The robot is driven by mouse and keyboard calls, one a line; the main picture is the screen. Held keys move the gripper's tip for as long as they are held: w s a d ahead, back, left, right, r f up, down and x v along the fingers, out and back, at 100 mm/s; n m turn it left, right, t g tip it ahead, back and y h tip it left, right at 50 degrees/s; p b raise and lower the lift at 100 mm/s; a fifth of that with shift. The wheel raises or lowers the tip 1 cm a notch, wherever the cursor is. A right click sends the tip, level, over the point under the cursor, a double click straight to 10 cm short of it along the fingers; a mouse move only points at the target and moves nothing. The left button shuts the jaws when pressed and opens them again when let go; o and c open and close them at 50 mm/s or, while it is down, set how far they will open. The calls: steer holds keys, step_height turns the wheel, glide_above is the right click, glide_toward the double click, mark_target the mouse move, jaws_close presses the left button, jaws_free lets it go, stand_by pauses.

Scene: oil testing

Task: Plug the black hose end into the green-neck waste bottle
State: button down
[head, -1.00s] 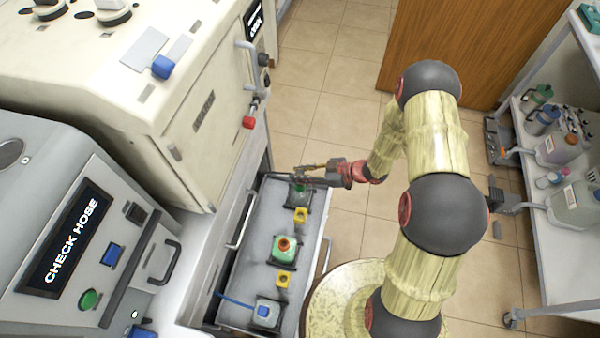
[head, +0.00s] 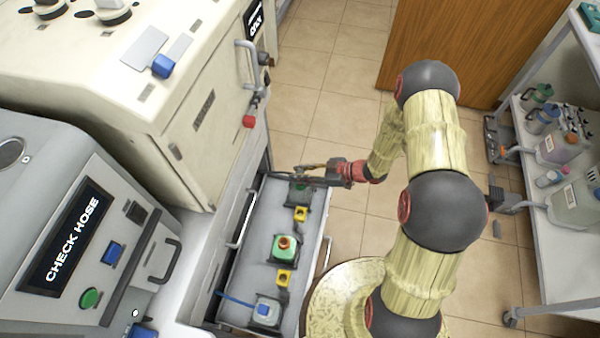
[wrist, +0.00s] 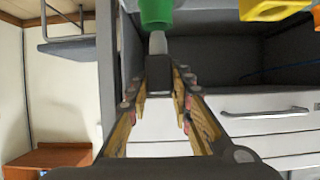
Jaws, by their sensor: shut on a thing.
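The green-neck waste bottle (head: 297,196) stands at the far end of the drawer in the head view, partly hidden by my gripper (head: 282,173). In the wrist view its green neck (wrist: 156,12) is at the top edge. My gripper (wrist: 162,92) is shut on the black hose end (wrist: 160,76), with a finger on each side. The hose end's grey tip (wrist: 157,44) points at the green neck and meets its edge in the picture. I cannot tell whether it is inside, touching or just in front.
The open drawer (head: 245,287) also holds a green bottle with an orange-red cap (head: 285,246) and a bottle with a blue cap (head: 267,312). Yellow blocks (head: 301,214) stand between the bottles. The machine's screen (head: 70,240) reads CHECK HOSE. Open floor lies behind the drawer.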

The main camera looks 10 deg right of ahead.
steer(key=shift+f+b, duration=0.7)
steer(key=shift+f, duration=0.8)
stand_by(0.7)
steer(key=c, duration=1.6)
jaws_free()
steer(key=shift+o, duration=0.5)
steer(key=v, duration=1.2)
steer(key=shift+f, duration=0.1)
